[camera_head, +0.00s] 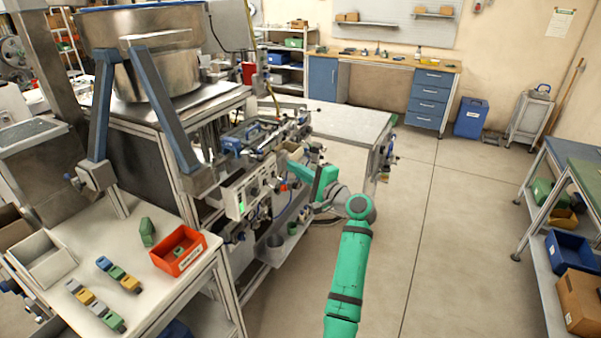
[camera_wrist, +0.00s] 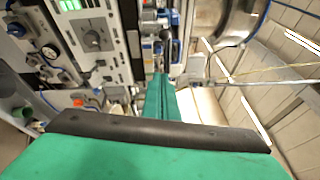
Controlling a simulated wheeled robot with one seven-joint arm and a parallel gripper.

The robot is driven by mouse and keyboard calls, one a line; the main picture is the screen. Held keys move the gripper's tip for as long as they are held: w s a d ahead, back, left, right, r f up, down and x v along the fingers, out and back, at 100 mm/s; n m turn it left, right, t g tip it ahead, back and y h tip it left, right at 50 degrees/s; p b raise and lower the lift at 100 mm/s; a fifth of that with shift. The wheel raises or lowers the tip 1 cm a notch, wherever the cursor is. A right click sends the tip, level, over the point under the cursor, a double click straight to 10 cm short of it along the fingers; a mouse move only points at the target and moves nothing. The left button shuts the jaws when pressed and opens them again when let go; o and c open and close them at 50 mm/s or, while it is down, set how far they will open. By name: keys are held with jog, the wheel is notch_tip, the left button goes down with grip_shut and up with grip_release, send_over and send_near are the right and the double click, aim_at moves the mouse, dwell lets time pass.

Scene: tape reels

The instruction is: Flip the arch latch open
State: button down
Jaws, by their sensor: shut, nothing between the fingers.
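A large blue-grey arch stands at the left in the head view, with two legs and a grey top bar (camera_head: 155,41) in front of a steel pot. It looks upright; I cannot tell for sure whether it is the arch latch. My gripper (camera_head: 322,184) is at the end of my green arm, right of the machine's control panel and well apart from the arch. In the wrist view my green fingers (camera_wrist: 161,82) are together and empty, pointing at machine fittings. No arch can be made out clearly there, and small machine parts are hard to tell.
A steel pot (camera_head: 160,72) stands on the machine. A red bin (camera_head: 178,262) and coloured blocks lie on the front-left table. The floor (camera_head: 425,215) to the right is clear.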

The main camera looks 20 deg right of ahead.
jog(key=w+a, duration=0.4)
jog(key=a, duration=0.1)
jog(key=shift+w+a+r, duration=0.25)
jog(key=shift+w+r, duration=0.05)
jog(key=shift+r, duration=0.15)
jog(key=shift+s+a, duration=0.1)
dwell(0.4)
